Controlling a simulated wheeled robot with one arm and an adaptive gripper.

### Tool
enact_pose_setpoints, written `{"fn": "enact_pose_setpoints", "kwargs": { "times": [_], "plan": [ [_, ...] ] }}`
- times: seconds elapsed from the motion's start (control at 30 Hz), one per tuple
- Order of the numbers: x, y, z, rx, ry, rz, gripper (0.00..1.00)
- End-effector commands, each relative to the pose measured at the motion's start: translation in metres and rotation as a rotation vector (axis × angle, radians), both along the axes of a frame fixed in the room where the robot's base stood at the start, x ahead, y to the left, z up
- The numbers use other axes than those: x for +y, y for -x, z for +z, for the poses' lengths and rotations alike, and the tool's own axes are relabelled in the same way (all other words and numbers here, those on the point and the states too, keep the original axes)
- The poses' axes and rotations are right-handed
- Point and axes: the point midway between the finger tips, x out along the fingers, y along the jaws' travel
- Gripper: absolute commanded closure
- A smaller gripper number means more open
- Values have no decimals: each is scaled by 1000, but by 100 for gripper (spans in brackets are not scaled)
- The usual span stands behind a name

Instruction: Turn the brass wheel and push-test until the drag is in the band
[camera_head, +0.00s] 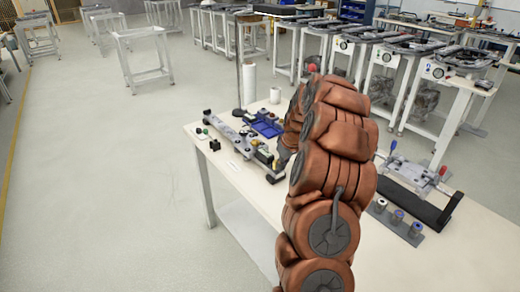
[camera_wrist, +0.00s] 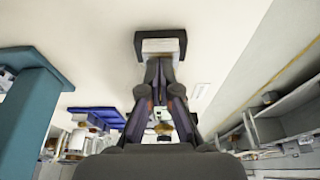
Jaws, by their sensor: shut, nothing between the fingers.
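In the head view, a long grey rail fixture (camera_head: 232,134) lies on the pale table, with a small yellow-and-green part at its near end beside my arm. I cannot make out the brass wheel with certainty. My copper-coloured arm hides my gripper in the head view. In the wrist view my gripper (camera_wrist: 161,72) is shut and empty, its dark fingers meeting at the tips. A white block in a dark frame (camera_wrist: 160,45) shows just beyond the tips; I cannot tell whether they touch. Small green and brownish parts show in the gap behind the tips.
A blue tray (camera_head: 267,128) lies behind the rail, beside a grey post (camera_head: 239,80) and white cylinders. Another fixture (camera_head: 416,180) and several small jars stand right of my arm. The floor at left is open.

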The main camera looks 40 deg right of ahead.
Motion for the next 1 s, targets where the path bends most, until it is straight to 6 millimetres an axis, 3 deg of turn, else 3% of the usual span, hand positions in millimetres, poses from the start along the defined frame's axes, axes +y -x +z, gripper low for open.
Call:
{"fn": "enact_pose_setpoints", "kwargs": {
  "times": [1.0],
  "plan": [
    [0, -25, 1, -1, 0, 0, 100]
  ]
}}
